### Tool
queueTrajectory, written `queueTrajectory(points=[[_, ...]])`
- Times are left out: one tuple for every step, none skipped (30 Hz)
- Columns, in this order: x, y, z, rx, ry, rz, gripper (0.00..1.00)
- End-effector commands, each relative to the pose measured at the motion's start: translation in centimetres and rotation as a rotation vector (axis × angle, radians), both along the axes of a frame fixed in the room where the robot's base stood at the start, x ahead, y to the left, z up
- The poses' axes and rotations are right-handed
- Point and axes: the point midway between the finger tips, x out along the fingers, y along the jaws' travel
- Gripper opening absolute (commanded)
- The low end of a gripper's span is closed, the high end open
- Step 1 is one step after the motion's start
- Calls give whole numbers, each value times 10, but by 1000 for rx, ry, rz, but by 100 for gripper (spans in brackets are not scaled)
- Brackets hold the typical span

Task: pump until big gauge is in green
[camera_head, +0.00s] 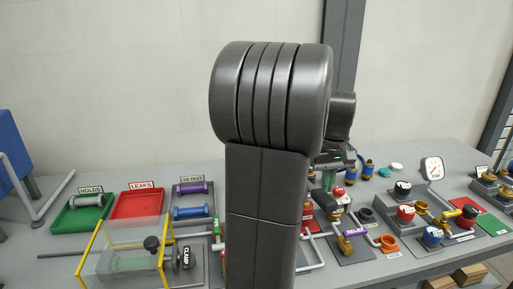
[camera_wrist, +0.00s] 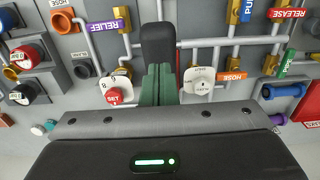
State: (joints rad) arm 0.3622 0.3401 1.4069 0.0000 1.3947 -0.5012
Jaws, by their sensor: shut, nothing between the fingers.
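My gripper (camera_wrist: 160,82) is shut, its green fingers together and empty. In the wrist view the fingertips are at the near end of a black grip-like block (camera_wrist: 158,45), which looks like the pump handle; I cannot tell whether they touch. In the head view my gripper (camera_head: 328,180) is partly hidden behind my arm, just above the black block (camera_head: 326,201). Two white dials show in the wrist view, one at left (camera_wrist: 114,88) by a red SET knob and one at right (camera_wrist: 200,80). A large white gauge (camera_head: 432,168) stands further right in the head view. No needle reading is legible.
Pipes with a purple RELIEF tag (camera_wrist: 108,27), an orange HOSE tag (camera_wrist: 236,77) and a red RELEASE tag (camera_wrist: 286,14) surround the fingers. At left are a green HOLDS tray (camera_head: 80,222), a red LEAKS tray (camera_head: 137,205) and a clear yellow-framed box (camera_head: 122,262).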

Motion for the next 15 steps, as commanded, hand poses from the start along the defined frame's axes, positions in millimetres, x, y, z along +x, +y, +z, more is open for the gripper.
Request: queueTrajectory(points=[[0,0,0,0,0,0,0],[0,0,0,0,0,0,0],[0,0,0,0,0,0,0],[0,0,0,0,0,0,0],[0,0,0,0,0,0,0],[0,0,-1,0,0,0,0],[0,0,-2,0,0,0,0],[0,0,-4,0,1,0,0],[0,0,-8,0,1,0,0],[0,0,-11,0,1,0,0],[0,0,-14,0,0,0,0],[0,0,-17,0,0,0,0],[0,0,-20,0,0,0,0],[0,0,-22,0,0,0,0],[0,0,-26,0,1,0,0]])
